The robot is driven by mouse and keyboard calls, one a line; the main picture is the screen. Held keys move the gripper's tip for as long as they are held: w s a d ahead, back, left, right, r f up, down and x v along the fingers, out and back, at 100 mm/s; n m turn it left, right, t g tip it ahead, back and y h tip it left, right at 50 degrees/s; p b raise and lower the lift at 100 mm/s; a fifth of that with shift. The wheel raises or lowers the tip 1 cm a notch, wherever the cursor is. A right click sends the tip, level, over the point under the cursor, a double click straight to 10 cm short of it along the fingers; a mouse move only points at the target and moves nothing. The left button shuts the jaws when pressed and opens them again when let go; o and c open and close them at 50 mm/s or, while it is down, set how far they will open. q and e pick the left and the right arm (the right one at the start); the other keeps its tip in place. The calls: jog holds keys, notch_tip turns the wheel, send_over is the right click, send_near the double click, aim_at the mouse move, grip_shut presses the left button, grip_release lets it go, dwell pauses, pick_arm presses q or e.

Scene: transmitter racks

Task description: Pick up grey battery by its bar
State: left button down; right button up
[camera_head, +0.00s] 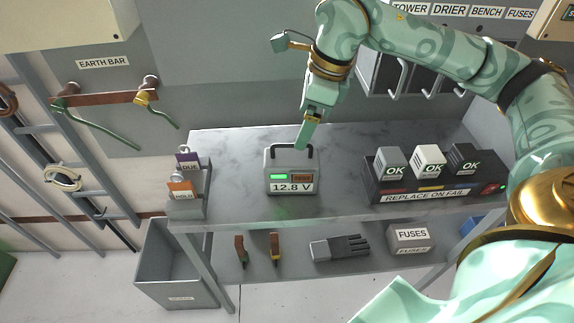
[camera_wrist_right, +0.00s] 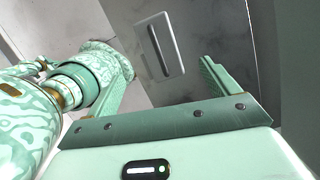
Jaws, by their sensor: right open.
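The grey battery (camera_head: 291,183) stands upright on the bench, with a green light, a red-brown patch and a "12.8 V" label on its front. Its dark bar (camera_head: 290,147) arches over the top. My right gripper (camera_head: 303,143) points down just above and behind the bar, slightly right of its middle. In the right wrist view the gripper (camera_wrist_right: 160,80) is open and empty, its two fingers wide apart. The battery top (camera_wrist_right: 151,33) and bar (camera_wrist_right: 166,46) show beyond the fingertips, in the gap between them. My left gripper is in neither view.
The grey bench (camera_head: 240,150) is clear around the battery. A dark charger rack (camera_head: 440,190) with several "OK" blocks stands right. A tag holder (camera_head: 190,205) with purple and orange tags stands left.

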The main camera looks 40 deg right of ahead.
aim_at(289, 157)
jog(key=x, duration=0.4)
jog(key=shift+w+b, duration=0.15)
jog(key=shift+b, duration=0.25)
jog(key=shift+a+f, duration=0.1)
jog(key=shift+f, duration=0.3)
jog(key=b+x, duration=0.1)
jog(key=x, duration=0.1)
jog(key=b+x, duration=0.1)
jog(key=x, duration=0.2)
jog(key=shift+w+a+b, duration=0.1)
jog(key=shift+a+b, duration=0.15)
jog(key=shift+b, duration=0.1)
jog(key=shift+r, duration=0.1)
grip_shut()
